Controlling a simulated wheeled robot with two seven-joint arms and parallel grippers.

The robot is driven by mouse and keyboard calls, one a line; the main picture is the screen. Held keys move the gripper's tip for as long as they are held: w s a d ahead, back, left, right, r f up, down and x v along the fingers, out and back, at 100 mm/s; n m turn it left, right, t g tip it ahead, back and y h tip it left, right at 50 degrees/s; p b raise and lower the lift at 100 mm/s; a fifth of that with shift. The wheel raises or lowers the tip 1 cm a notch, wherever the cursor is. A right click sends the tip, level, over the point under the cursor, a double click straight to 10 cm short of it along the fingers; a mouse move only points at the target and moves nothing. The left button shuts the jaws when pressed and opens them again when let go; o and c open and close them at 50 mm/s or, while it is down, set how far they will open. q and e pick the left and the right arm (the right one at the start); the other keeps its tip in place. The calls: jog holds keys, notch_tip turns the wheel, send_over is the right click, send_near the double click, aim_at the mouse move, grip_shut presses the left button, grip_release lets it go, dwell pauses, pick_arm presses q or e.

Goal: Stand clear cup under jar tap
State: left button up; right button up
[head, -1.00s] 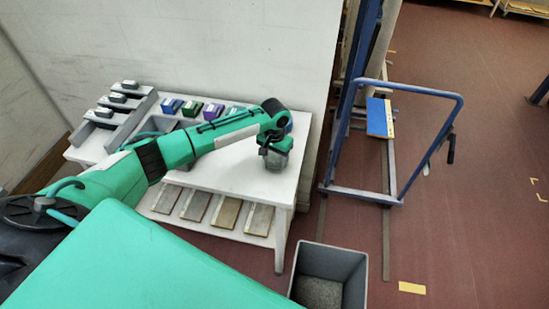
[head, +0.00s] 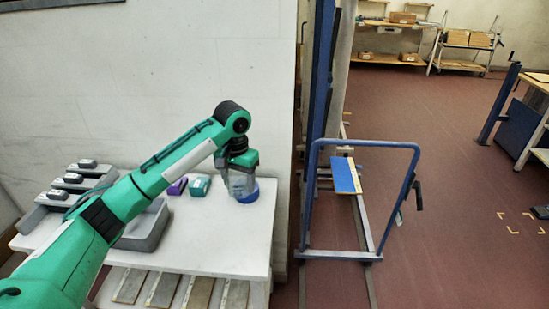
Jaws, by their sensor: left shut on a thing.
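My left gripper (head: 241,165) is shut on a clear cup (head: 238,183) and holds it above the right end of the white table. The cup looks pale and see-through, and is partly covered by the fingers. A round blue thing (head: 249,194) shows directly below and behind the cup. I cannot tell whether it is part of a jar or whether the cup touches it. No tap can be made out. My right gripper is not in view.
The white table (head: 225,240) carries a grey tray (head: 147,228), a purple box (head: 177,186), a green box (head: 199,186) and a stepped grey rack (head: 95,180). Grey slabs lie on its lower shelf. A blue-framed trolley (head: 362,200) stands right of the table.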

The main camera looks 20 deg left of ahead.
pick_arm(q)
jog(key=s+d+f, duration=0.3)
jog(key=s+d, duration=0.1)
jog(key=s, duration=0.4)
jog(key=s+d+f, duration=0.3)
jog(key=s+d, duration=0.2)
jog(key=s, duration=0.4)
jog(key=shift+s+n, duration=0.25)
jog(key=shift+n, duration=0.05)
jog(key=shift+a+f, duration=0.1)
jog(key=shift+f, duration=0.05)
